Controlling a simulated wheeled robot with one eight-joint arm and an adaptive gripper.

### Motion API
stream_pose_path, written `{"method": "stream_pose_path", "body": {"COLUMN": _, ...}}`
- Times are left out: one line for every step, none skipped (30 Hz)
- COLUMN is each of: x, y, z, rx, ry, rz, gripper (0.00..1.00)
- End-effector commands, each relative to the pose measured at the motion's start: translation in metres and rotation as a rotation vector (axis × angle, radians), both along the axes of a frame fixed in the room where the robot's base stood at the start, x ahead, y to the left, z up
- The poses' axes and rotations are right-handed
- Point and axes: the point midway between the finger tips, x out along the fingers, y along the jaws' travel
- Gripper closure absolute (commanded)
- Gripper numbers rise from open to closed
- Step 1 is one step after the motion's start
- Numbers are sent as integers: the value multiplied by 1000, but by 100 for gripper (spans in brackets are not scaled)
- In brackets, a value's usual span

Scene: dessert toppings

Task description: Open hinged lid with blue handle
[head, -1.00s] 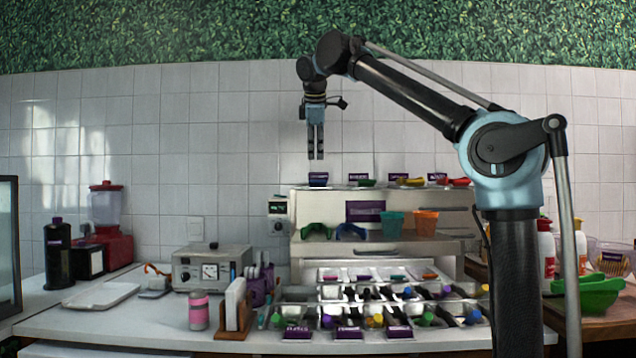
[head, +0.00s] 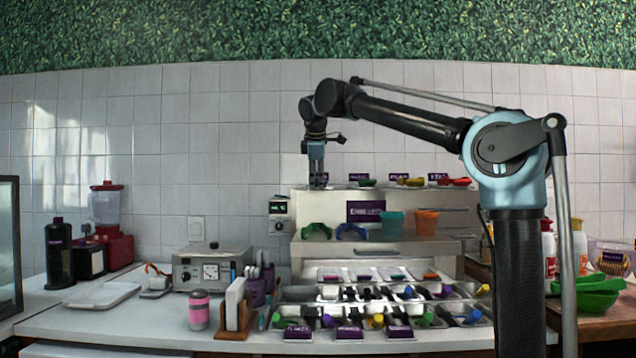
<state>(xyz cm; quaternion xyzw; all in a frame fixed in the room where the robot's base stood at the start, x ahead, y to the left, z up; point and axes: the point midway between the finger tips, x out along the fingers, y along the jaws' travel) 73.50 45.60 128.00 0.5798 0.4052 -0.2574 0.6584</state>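My gripper (head: 317,184) points down at the top left of the white stepped unit (head: 329,204). Its fingers are close together and small in the view. I cannot tell if there is a gap between them or if they touch anything. In the earlier frame a small blue piece shows on the top ledge at this spot. Now the fingers cover that place. A blue curved piece (head: 351,231) stands lower on the unit's shelf, beside a green curved piece (head: 317,230). No raised lid is clear to see.
Green (head: 367,183), yellow (head: 411,182) and red (head: 458,182) pieces sit along the top ledge to the right. Teal (head: 392,223) and orange (head: 426,222) cups stand on the shelf below. Trays with several coloured-handled utensils fill the front. Space above the unit is free, apart from my arm.

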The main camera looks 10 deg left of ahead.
Motion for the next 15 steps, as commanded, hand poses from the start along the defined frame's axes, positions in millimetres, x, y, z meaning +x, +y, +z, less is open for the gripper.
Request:
{"method": "stream_pose_path", "body": {"x": 0, "y": -1, "z": 0, "rx": 0, "ry": 0, "rz": -1, "gripper": 69}}
{"method": "stream_pose_path", "body": {"x": 1, "y": -1, "z": 0, "rx": 0, "ry": 0, "rz": -1, "gripper": 69}}
{"method": "stream_pose_path", "body": {"x": 1, "y": -1, "z": 0, "rx": 0, "ry": 0, "rz": -1, "gripper": 69}}
{"method": "stream_pose_path", "body": {"x": 1, "y": -1, "z": 0, "rx": 0, "ry": 0, "rz": -1, "gripper": 73}}
{"method": "stream_pose_path", "body": {"x": 1, "y": -1, "z": 0, "rx": 0, "ry": 0, "rz": -1, "gripper": 80}}
{"method": "stream_pose_path", "body": {"x": 0, "y": -1, "z": 0, "rx": 0, "ry": 0, "rz": -1, "gripper": 89}}
{"method": "stream_pose_path", "body": {"x": 0, "y": -1, "z": 0, "rx": 0, "ry": 0, "rz": -1, "gripper": 96}}
{"method": "stream_pose_path", "body": {"x": 0, "y": -1, "z": 0, "rx": 0, "ry": 0, "rz": -1, "gripper": 100}}
{"method": "stream_pose_path", "body": {"x": 0, "y": -1, "z": 0, "rx": 0, "ry": 0, "rz": -1, "gripper": 100}}
{"method": "stream_pose_path", "body": {"x": 0, "y": -1, "z": 0, "rx": 0, "ry": 0, "rz": -1, "gripper": 100}}
{"method": "stream_pose_path", "body": {"x": 0, "y": -1, "z": 0, "rx": 0, "ry": 0, "rz": -1, "gripper": 100}}
{"method": "stream_pose_path", "body": {"x": 0, "y": -1, "z": 0, "rx": 0, "ry": 0, "rz": -1, "gripper": 100}}
{"method": "stream_pose_path", "body": {"x": 0, "y": -1, "z": 0, "rx": 0, "ry": 0, "rz": -1, "gripper": 100}}
{"method": "stream_pose_path", "body": {"x": 0, "y": -1, "z": 0, "rx": 0, "ry": 0, "rz": -1, "gripper": 100}}
{"method": "stream_pose_path", "body": {"x": 1, "y": -1, "z": 1, "rx": -1, "ry": 1, "rz": -1, "gripper": 100}}
